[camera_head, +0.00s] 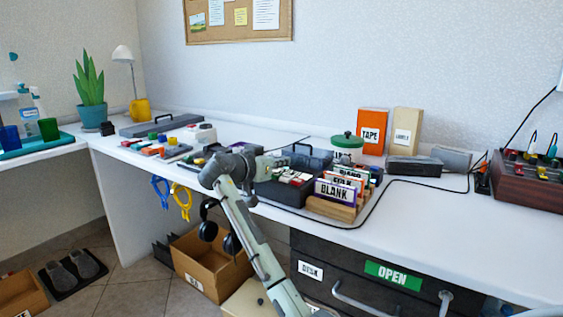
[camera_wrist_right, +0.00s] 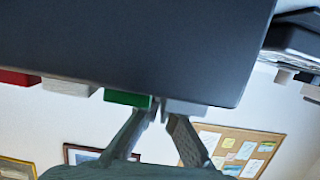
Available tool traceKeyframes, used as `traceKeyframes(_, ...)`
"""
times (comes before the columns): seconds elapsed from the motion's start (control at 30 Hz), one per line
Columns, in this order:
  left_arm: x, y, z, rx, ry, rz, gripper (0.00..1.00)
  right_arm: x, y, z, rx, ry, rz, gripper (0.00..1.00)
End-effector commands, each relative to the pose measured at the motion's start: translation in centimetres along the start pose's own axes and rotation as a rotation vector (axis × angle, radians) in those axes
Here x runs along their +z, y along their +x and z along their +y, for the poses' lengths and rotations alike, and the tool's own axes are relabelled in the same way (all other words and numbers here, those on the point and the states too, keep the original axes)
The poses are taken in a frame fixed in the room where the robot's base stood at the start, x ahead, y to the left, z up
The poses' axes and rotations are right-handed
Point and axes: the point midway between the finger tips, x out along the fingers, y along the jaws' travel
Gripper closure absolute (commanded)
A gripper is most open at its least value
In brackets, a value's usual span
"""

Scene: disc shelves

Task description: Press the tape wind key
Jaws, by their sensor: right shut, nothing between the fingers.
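A dark tape machine (camera_head: 283,193) sits on the white counter, with a row of small coloured keys (camera_head: 292,178) on it. My right gripper (camera_head: 284,161) is shut and empty, close to these keys. In the right wrist view the machine's dark body (camera_wrist_right: 130,40) fills the top, and a red key (camera_wrist_right: 18,77), a pale key (camera_wrist_right: 66,87), a green key (camera_wrist_right: 128,98) and a grey-white key (camera_wrist_right: 187,107) stick out along its edge. My right fingertips (camera_wrist_right: 160,112) are at the green and grey-white keys; I cannot tell whether they touch. No label shows which key is tape wind. My left gripper is out of view.
A wooden rack of labelled dividers (camera_head: 333,207) stands just right of the machine, with a black cable (camera_head: 385,198) around it. An orange TAPE box (camera_head: 372,131) and a green-lidded tin (camera_head: 346,147) stand behind. The counter's right front is clear.

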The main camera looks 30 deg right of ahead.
Motion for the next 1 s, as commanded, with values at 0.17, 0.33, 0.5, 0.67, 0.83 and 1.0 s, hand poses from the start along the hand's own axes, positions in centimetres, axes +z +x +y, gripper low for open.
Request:
traceKeyframes(0.17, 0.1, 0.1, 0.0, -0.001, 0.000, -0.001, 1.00, 1.2, -0.1, 0.1, 0.006, -0.011, -0.020, 1.00)
traceKeyframes(0.33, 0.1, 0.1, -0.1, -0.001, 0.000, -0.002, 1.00, 1.2, -2.0, -0.1, 0.000, -0.010, -0.021, 1.00)
traceKeyframes(0.5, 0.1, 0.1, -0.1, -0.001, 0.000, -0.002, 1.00, 0.8, -4.9, -0.1, -0.003, -0.007, -0.015, 1.00)
traceKeyframes(0.67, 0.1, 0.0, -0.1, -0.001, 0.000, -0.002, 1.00, 0.4, -7.2, -0.2, -0.005, -0.003, -0.008, 1.00)
traceKeyframes(0.83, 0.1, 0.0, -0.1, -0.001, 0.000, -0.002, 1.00, 0.1, -8.4, -0.1, -0.005, 0.001, -0.003, 1.00)
traceKeyframes(1.0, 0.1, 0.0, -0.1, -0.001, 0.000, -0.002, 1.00, 0.0, -8.3, 0.0, -0.002, 0.001, 0.000, 1.00)
